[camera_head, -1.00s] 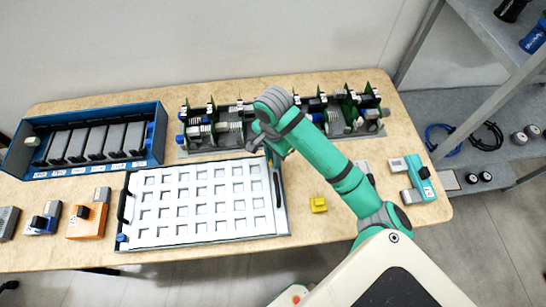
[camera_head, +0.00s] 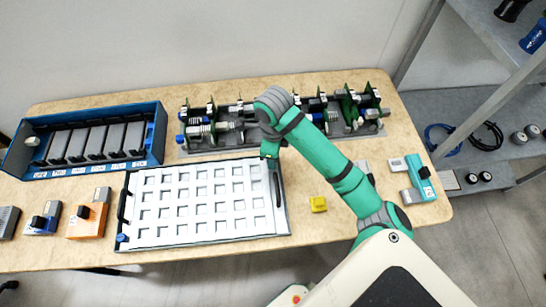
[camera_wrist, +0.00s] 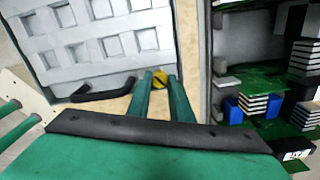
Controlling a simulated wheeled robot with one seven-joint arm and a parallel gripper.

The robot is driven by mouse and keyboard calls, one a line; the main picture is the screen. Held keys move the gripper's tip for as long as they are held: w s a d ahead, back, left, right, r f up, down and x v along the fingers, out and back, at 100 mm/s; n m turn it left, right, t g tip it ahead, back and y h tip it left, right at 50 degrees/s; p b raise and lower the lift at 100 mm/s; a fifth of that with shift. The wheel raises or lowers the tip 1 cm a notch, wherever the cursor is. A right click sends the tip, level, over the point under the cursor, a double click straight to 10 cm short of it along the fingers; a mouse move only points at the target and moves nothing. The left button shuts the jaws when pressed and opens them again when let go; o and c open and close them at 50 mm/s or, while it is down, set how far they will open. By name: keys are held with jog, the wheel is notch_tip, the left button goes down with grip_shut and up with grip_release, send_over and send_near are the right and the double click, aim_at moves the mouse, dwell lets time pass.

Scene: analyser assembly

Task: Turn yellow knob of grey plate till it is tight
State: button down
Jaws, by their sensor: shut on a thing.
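The grey plate (camera_head: 205,239) lies flat on the table in the head view, with a pale grid of square pockets and a black handle at each side. In the wrist view the plate (camera_wrist: 95,63) is at the upper left. The yellow knob (camera_wrist: 160,83) shows between the tips of my gripper (camera_wrist: 160,76), at the plate's edge near a black handle. The fingers are close together around it. In the head view my gripper (camera_head: 271,163) is over the plate's far right corner, and the knob is hidden there.
Circuit-board assemblies (camera_head: 345,112) stand behind the plate, close to my gripper. A blue rack (camera_head: 158,140) is at the left. A small yellow block (camera_head: 318,204) lies right of the plate. A teal device (camera_head: 419,177) is near the table's right end.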

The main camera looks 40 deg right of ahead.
jog(key=shift+r+m, duration=0.1)
jog(key=shift+m, duration=1.6)
jog(key=c, duration=1.6)
grip_release()
jog(key=shift+o, duration=0.2)
jog(key=shift+d, duration=0.1)
